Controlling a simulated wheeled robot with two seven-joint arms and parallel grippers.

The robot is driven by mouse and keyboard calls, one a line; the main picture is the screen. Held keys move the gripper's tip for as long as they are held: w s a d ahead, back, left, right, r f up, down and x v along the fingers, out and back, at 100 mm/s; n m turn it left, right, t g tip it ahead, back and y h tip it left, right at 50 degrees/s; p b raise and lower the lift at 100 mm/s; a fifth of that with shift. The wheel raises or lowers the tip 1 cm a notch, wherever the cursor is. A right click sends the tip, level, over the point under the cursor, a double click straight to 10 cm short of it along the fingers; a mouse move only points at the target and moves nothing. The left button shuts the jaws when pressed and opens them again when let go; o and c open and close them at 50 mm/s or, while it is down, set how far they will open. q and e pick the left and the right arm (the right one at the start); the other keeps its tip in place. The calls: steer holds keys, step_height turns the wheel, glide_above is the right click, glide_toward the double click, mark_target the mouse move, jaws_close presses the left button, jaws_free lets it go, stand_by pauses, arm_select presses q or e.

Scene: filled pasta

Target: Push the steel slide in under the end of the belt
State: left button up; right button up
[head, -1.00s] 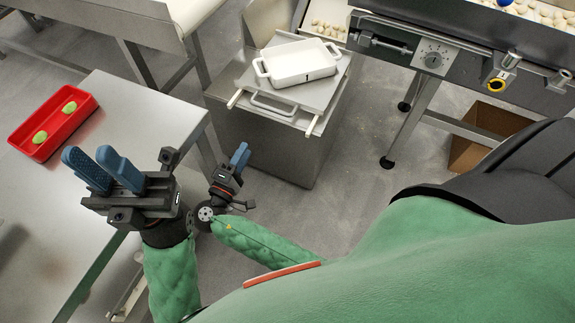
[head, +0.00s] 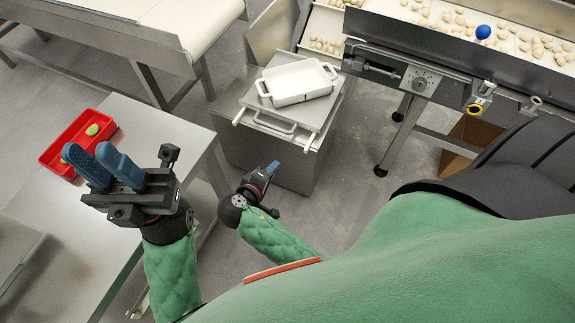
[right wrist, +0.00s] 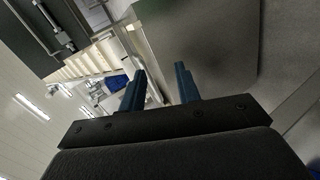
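The steel slide (head: 276,116) is a flat plate with a bar handle (head: 275,124) at its front, on a steel stand. Two pale-tipped rails (head: 310,140) stick out on either side of the handle. A white dish with two handles (head: 299,84) sits on the slide. The belt's end (head: 325,35), with pasta pieces, is just behind the dish. My right gripper (head: 272,167) is low in front of the stand, apart from the handle. Its fingers show apart and empty in the right wrist view (right wrist: 160,82). My left gripper (head: 87,151) is open and empty over the left table.
A red tray (head: 62,162) with a pale green piece lies on the left table (head: 150,130). The belt machine (head: 420,55) with a knob and a blue ball (head: 483,31) fills the upper right. Grey floor is open right of the stand.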

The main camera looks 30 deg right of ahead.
steer(key=s+r+m+g+y+p, duration=0.2)
steer(key=s+r+g+y+p, duration=0.1)
steer(key=s+r+y+p, duration=0.4)
steer(key=shift+s+r+g+y+p, duration=0.35)
steer(key=shift+s+r+p, duration=1.35)
steer(key=shift+p, duration=1.3)
steer(key=shift+s+d+f, duration=0.1)
steer(key=shift+s+f, duration=0.05)
